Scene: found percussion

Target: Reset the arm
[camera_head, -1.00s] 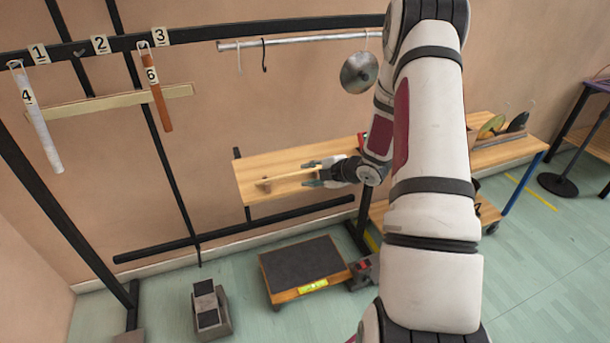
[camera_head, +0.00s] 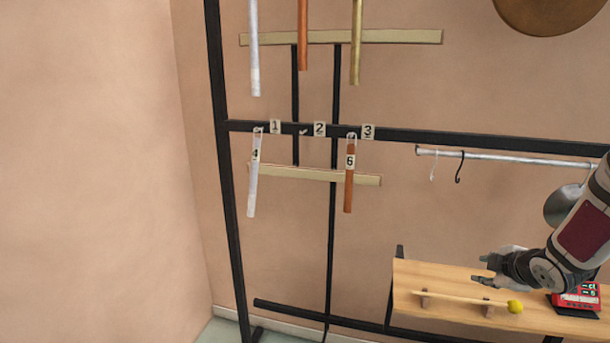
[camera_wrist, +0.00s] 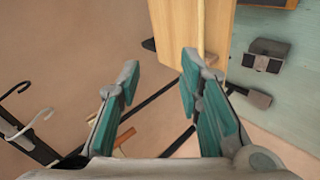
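My gripper (camera_head: 476,269) is at the lower right of the head view, pointing left above the wooden shelf (camera_head: 450,275). It is open, with nothing between its fingers. The wrist view also shows the two teal finger pads (camera_wrist: 160,95) spread apart and empty. My arm enters from the right edge. A mallet with a yellow head (camera_head: 515,306) lies on small wooden supports on the shelf, below the gripper. A red device with a display (camera_head: 577,297) sits at the right of the shelf, partly under my arm.
A black frame (camera_head: 450,136) carries number tags, a white tube (camera_head: 253,175) and an orange tube (camera_head: 349,178); more tubes hang above. A metal rail (camera_head: 510,157) holds hooks and a partly hidden metal disc (camera_head: 562,205). The wall at left is bare.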

